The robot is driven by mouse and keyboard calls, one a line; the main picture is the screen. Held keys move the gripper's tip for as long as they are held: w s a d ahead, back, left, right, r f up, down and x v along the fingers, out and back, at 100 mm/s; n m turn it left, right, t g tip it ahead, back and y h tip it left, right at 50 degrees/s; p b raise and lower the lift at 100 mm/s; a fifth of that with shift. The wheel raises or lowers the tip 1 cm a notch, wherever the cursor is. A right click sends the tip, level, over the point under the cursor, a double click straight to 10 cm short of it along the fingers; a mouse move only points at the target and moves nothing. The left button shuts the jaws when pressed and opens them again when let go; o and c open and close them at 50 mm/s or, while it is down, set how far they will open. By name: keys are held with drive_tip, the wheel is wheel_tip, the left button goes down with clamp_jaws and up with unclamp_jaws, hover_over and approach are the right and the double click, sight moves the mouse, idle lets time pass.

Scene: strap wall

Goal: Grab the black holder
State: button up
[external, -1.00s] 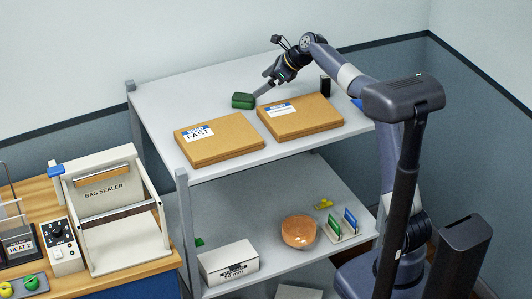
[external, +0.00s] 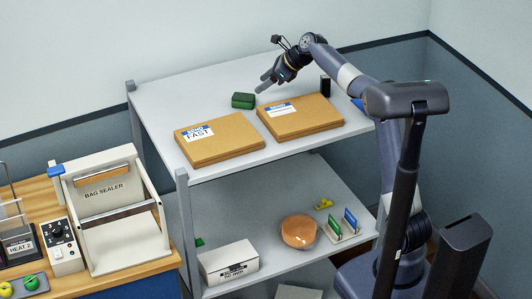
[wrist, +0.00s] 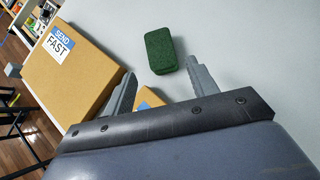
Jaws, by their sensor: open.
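The black holder (external: 325,86) is a small dark upright block on the top shelf, right of my gripper in the external view. It does not show in the wrist view. My gripper (external: 265,83) is over the top shelf, left of the holder and apart from it. In the wrist view my gripper (wrist: 161,70) has its two grey fingers spread, with nothing held between them.
A green block (external: 243,101) lies just beyond my fingertips; it also shows in the wrist view (wrist: 161,51). Two cardboard boxes, one left (external: 225,142) and one right (external: 305,117), lie on the top shelf (external: 160,95). A bowl (external: 298,231) stands below.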

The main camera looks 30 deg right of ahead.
sight(321, 81)
drive_tip(key=shift+d, duration=0.1)
drive_tip(key=d, duration=0.4)
drive_tip(key=d+f+y, duration=0.1)
drive_tip(key=d, duration=0.3)
drive_tip(key=d+n+g+y, duration=0.1)
drive_tip(key=d, duration=0.3)
drive_tip(key=shift+w+f, duration=0.2)
drive_tip(key=shift+f, duration=0.1)
drive_tip(key=s+d+n+y, duration=0.1)
drive_tip(key=d, duration=0.4)
drive_tip(key=s+d+r+n+y, duration=0.1)
drive_tip(key=s+d, duration=0.1)
drive_tip(key=d, duration=0.3)
drive_tip(key=s+d+n+y, duration=0.1)
drive_tip(key=s+d, duration=0.1)
drive_tip(key=d, duration=0.4)
drive_tip(key=shift+r+y+p, duration=0.15)
drive_tip(key=shift+y+p, duration=0.15)
drive_tip(key=x, duration=0.4)
drive_tip(key=shift+a, duration=0.25)
drive_tip(key=shift+p+x, duration=0.9)
drive_tip(key=shift+x, duration=2.25)
drive_tip(key=shift+w+d, duration=0.15)
drive_tip(key=shift+c, duration=0.2)
drive_tip(key=c, duration=1.1)
